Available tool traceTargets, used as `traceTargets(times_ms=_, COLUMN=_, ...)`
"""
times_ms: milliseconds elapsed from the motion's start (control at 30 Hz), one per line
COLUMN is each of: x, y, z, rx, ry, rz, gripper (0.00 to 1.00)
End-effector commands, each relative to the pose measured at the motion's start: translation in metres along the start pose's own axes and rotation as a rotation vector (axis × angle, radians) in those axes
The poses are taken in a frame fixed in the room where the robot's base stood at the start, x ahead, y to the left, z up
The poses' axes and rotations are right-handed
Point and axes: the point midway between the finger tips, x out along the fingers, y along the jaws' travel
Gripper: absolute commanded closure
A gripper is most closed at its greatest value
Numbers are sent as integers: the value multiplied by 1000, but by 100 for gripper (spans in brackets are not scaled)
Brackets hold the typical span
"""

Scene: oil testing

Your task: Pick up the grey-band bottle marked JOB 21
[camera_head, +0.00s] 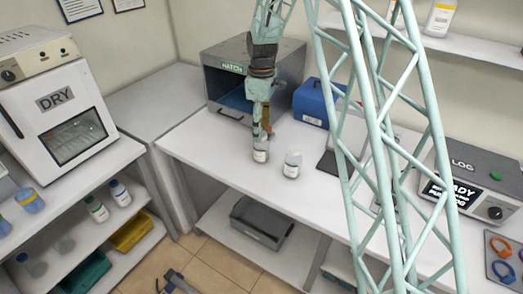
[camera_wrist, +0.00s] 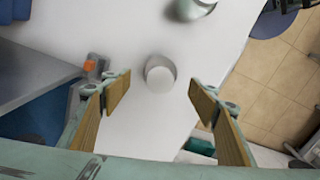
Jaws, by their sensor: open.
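Two small clear bottles with pale caps and white labels stand upright on the white bench. The left bottle (camera_head: 260,155) is directly under my gripper (camera_head: 263,138); the right bottle (camera_head: 292,165) stands a short way to its right. Label text and band colours are too small to read, so I cannot tell which is JOB 21. In the wrist view, my gripper (camera_wrist: 160,98) is open and empty, its wood-coloured pads apart. The near bottle's round cap (camera_wrist: 160,78) shows between and slightly beyond the fingertips. The other bottle (camera_wrist: 190,8) is at the top edge.
The grey HATCH box (camera_head: 232,98) stands open behind my gripper, with a blue case (camera_head: 312,103) to its right. The LOG device (camera_head: 470,185) is farther right. A grey bin (camera_head: 262,222) sits on the lower shelf. The bench front is clear.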

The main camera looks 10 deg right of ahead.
Motion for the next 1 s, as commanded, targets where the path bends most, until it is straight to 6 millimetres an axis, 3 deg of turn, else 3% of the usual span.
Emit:
traceTargets(times_ms=467, x=4, y=0, z=0, rx=0, ry=0, rz=0, gripper=45)
traceTargets(times_ms=1000, x=49, y=0, z=-1, rx=0, ry=0, rz=0, gripper=45)
